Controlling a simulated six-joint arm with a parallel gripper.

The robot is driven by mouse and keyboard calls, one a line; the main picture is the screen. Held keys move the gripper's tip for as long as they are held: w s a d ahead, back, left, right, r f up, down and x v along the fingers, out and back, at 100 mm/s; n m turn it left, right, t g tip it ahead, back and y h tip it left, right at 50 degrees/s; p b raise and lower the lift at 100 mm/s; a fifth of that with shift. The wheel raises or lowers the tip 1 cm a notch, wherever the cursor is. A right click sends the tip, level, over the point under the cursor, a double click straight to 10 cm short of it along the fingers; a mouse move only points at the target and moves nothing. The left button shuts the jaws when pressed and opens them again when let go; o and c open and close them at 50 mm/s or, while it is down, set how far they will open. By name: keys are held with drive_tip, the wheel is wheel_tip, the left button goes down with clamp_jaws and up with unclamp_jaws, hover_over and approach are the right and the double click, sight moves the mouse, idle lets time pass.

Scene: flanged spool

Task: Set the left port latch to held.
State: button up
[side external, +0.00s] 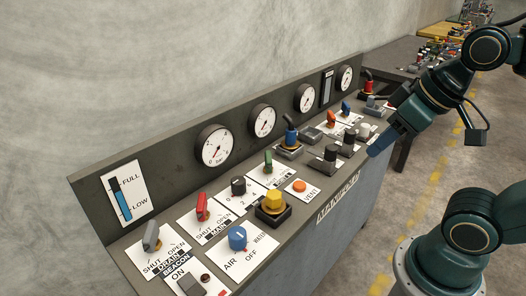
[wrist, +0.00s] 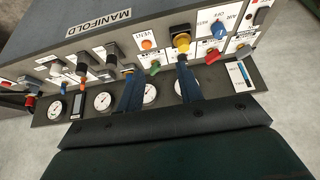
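The manifold panel (side external: 330,205) carries many controls, and no label reading port latch is legible, so I cannot tell for sure which is the left port latch. Two dark upright handles on grey blocks, a nearer one (side external: 329,154) and a farther one (side external: 348,142), stand near the panel's front edge. They also show in the wrist view as a dark pair (wrist: 112,54). My gripper (side external: 377,150) hangs at the panel's front right edge. In the wrist view its blue fingers (wrist: 156,68) are apart with nothing held between them.
A blue valve with a black lever (side external: 290,138), a yellow knob (side external: 273,202), an orange vent button (side external: 299,186) and a red toggle (side external: 202,207) crowd the panel. Several gauges (side external: 214,146) line its sloped back. Open space lies above the panel; a cluttered bench (side external: 400,55) stands behind.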

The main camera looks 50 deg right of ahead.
drive_tip(key=o, duration=0.4)
drive_tip(key=m+g, duration=0.6)
drive_tip(key=m, duration=0.3)
hover_over(332, 147)
wheel_tip(332, 147, down, 6)
drive_tip(key=shift+r, duration=0.15)
wheel_tip(332, 147, down, 14)
drive_tip(key=shift+r, duration=0.1)
